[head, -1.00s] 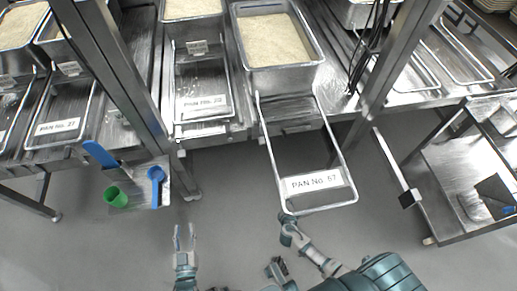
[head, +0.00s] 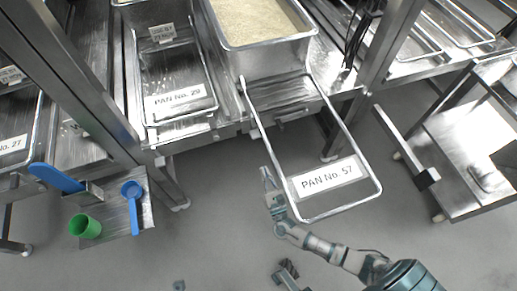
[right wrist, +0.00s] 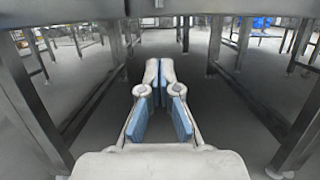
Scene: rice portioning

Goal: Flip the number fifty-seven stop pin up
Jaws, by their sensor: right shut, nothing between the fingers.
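The label "PAN No. 57" (head: 327,177) sits near the front end of a metal loop frame (head: 355,150) that juts out from the shelf below a pan of rice (head: 265,60). I cannot make out the stop pin. My right gripper (head: 266,174) is shut and empty just left of the frame's left rail, near the label; I cannot tell whether it touches the rail. In the right wrist view its blue-padded fingers (right wrist: 160,68) meet at the tips, under the shelf.
A "PAN No. 29" frame (head: 211,122) is to the left. A metal cart (head: 470,150) stands at right. The floor in front is clear.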

